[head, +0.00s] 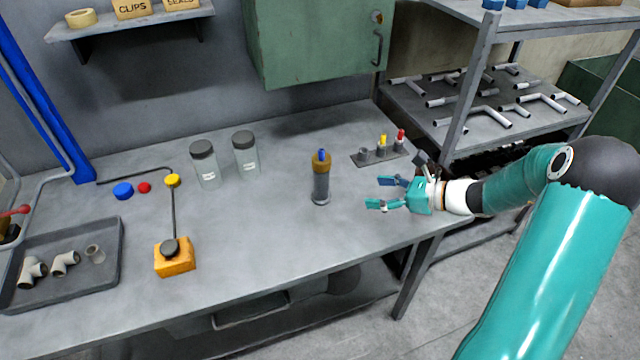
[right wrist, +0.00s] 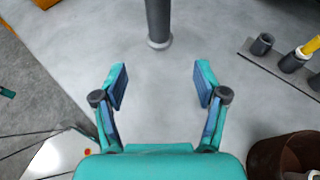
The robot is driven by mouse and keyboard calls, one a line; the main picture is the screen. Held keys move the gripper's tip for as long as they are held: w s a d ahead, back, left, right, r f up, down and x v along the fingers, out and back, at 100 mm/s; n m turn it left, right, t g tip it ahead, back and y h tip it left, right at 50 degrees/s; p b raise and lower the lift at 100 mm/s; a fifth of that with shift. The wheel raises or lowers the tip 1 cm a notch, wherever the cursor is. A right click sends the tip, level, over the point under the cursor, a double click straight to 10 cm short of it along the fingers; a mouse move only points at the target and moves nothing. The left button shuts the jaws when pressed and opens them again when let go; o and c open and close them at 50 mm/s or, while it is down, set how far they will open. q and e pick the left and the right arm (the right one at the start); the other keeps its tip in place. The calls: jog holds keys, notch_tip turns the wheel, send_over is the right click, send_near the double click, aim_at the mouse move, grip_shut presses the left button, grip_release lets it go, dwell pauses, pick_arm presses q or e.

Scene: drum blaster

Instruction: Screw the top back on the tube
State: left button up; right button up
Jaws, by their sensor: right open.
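A dark grey tube (head: 321,187) stands upright near the middle of the bench. An orange-brown top (head: 321,163) with a blue tip (head: 322,153) sits at its upper end; I cannot tell how tightly it is seated. In the right wrist view the tube's lower part and foot (right wrist: 158,25) show straight ahead, beyond the fingertips; its top is out of that view. My right gripper (head: 376,192) is to the right of the tube, open and empty, with its fingers pointing at it. It also shows open in the right wrist view (right wrist: 160,82). My left gripper is not in view.
A small holder (head: 362,161) with a grey cup, a yellow and a red piece lies behind the right gripper. Two lidded jars (head: 206,170) (head: 246,160) stand left of the tube. An orange block with a rod (head: 175,262) and a tray of fittings (head: 110,270) are further left.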

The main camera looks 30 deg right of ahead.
aim_at(323, 185)
jog(key=p+x, duration=0.1)
jog(key=x, duration=1)
jog(key=shift+a, duration=0.15)
jog(key=shift+r, duration=0.1)
jog(key=shift+w+a, duration=0.1)
jog(key=shift+w, duration=0.05)
jog(key=x, duration=0.2)
jog(key=p+x, duration=0.1)
jog(key=x, duration=0.1)
jog(key=shift+w+a+r, duration=0.15)
jog(key=shift+w+r, duration=0.05)
jog(key=shift+r, duration=0.15)
jog(key=shift+w+a+f, duration=0.1)
jog(key=shift+w+f, duration=0.1)
jog(key=shift+w, duration=0.1)
